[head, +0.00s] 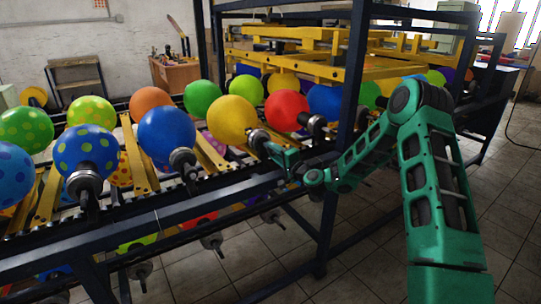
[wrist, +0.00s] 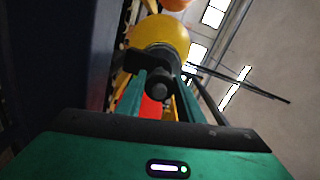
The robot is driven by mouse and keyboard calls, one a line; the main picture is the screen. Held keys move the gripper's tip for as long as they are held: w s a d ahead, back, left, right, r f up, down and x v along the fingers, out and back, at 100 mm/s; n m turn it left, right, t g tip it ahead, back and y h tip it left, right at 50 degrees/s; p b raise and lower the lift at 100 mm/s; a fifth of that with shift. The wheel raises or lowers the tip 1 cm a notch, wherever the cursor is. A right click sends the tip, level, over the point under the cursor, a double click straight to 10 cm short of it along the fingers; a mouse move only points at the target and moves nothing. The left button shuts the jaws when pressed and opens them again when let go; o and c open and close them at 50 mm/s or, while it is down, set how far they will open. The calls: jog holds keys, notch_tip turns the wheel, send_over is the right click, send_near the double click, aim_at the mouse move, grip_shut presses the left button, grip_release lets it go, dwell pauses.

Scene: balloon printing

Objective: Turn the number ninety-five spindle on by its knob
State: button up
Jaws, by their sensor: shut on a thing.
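My gripper (head: 266,146) is at the spindle (head: 258,137) that carries the yellow balloon (head: 232,121), on the near side of the rack. In the wrist view the dark round knob (wrist: 158,89) sits between my two fingers, and my gripper is shut on it. The yellow balloon (wrist: 158,36) shows beyond the knob, pointing away from me. No number is readable on the spindle, so I cannot tell if it is ninety-five. My fingers partly hide the knob in the head view.
A blue balloon (head: 167,139) on its spindle stands left of my gripper, and a red balloon (head: 287,110) stands right. A dark upright post (head: 346,110) is close to my arm. A dark rail (head: 150,226) runs below, with more spindles under it.

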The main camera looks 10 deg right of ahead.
jog(key=shift+s+d+f, duration=0.1)
jog(key=shift+f, duration=0.2)
jog(key=o, duration=1.1)
jog(key=shift+r, duration=0.15)
jog(key=v, duration=1)
jog(key=shift+s+d, duration=0.1)
jog(key=shift+s, duration=0.2)
